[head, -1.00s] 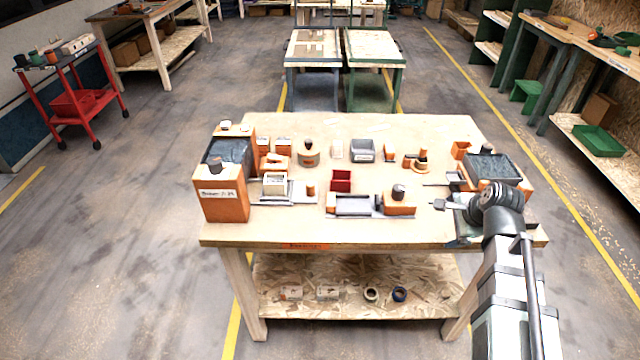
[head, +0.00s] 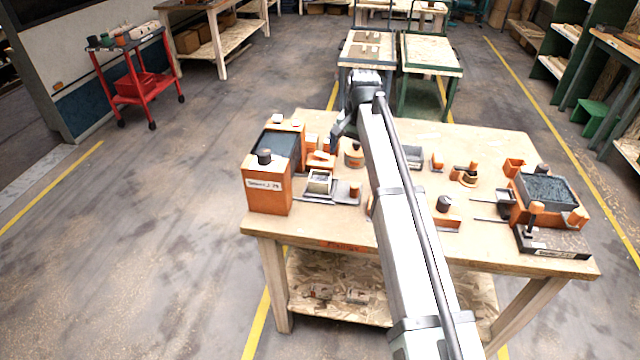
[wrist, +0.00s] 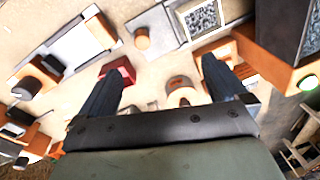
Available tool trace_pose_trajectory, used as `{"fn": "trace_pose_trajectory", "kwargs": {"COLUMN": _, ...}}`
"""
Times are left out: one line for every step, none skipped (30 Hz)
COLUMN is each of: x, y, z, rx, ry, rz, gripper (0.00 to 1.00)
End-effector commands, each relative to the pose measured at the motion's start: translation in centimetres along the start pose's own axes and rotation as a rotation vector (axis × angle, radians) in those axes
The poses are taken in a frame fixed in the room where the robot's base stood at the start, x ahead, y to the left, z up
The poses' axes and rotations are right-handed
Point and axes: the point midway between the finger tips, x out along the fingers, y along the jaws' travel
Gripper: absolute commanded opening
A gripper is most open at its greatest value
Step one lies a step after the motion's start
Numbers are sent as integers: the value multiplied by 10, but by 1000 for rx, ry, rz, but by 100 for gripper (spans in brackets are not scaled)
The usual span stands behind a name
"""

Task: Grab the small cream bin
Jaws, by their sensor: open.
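The small cream bin (head: 319,178) sits on a grey plate on the table, left of the middle, with a dark speckled inside. In the wrist view the bin (wrist: 185,8) is at the top edge, partly cut off, beyond the right finger. My gripper (head: 338,138) is above the back left of the table, behind and slightly right of the bin in the head view.
A large orange box (head: 267,190) stands close left of the bin. An orange peg (head: 354,190) is to its right on the plate. A red bin (wrist: 117,66) lies near the left finger in the wrist view. My arm hides the table's middle. Orange and dark fixtures (head: 548,190) fill the right side.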

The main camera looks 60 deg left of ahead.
Motion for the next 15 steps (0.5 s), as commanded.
{"fn": "trace_pose_trajectory", "kwargs": {"x": -2, "y": -28, "z": -2, "rx": -65, "ry": -15, "rz": 21, "gripper": 99}}
{"fn": "trace_pose_trajectory", "kwargs": {"x": -2, "y": -38, "z": 0, "rx": -99, "ry": -24, "rz": 33, "gripper": 99}}
{"fn": "trace_pose_trajectory", "kwargs": {"x": -3, "y": -51, "z": 3, "rx": -140, "ry": -33, "rz": 48, "gripper": 99}}
{"fn": "trace_pose_trajectory", "kwargs": {"x": -4, "y": -59, "z": 6, "rx": -168, "ry": -41, "rz": 58, "gripper": 99}}
{"fn": "trace_pose_trajectory", "kwargs": {"x": -4, "y": -66, "z": 7, "rx": -191, "ry": -46, "rz": 66, "gripper": 99}}
{"fn": "trace_pose_trajectory", "kwargs": {"x": -5, "y": -74, "z": 10, "rx": -219, "ry": -54, "rz": 75, "gripper": 99}}
{"fn": "trace_pose_trajectory", "kwargs": {"x": -5, "y": -80, "z": 12, "rx": -236, "ry": -59, "rz": 81, "gripper": 99}}
{"fn": "trace_pose_trajectory", "kwargs": {"x": -6, "y": -83, "z": 13, "rx": -250, "ry": -62, "rz": 87, "gripper": 99}}
{"fn": "trace_pose_trajectory", "kwargs": {"x": -6, "y": -87, "z": 14, "rx": -264, "ry": -65, "rz": 92, "gripper": 99}}
{"fn": "trace_pose_trajectory", "kwargs": {"x": -6, "y": -89, "z": 15, "rx": -271, "ry": -67, "rz": 94, "gripper": 99}}
{"fn": "trace_pose_trajectory", "kwargs": {"x": -5, "y": -90, "z": 16, "rx": -276, "ry": -69, "rz": 97, "gripper": 99}}
{"fn": "trace_pose_trajectory", "kwargs": {"x": -4, "y": -91, "z": 17, "rx": -281, "ry": -70, "rz": 98, "gripper": 99}}
{"fn": "trace_pose_trajectory", "kwargs": {"x": -2, "y": -91, "z": 17, "rx": -283, "ry": -71, "rz": 99, "gripper": 99}}
{"fn": "trace_pose_trajectory", "kwargs": {"x": -1, "y": -91, "z": 18, "rx": -284, "ry": -72, "rz": 99, "gripper": 99}}
{"fn": "trace_pose_trajectory", "kwargs": {"x": 2, "y": -90, "z": 18, "rx": -284, "ry": -72, "rz": 99, "gripper": 99}}
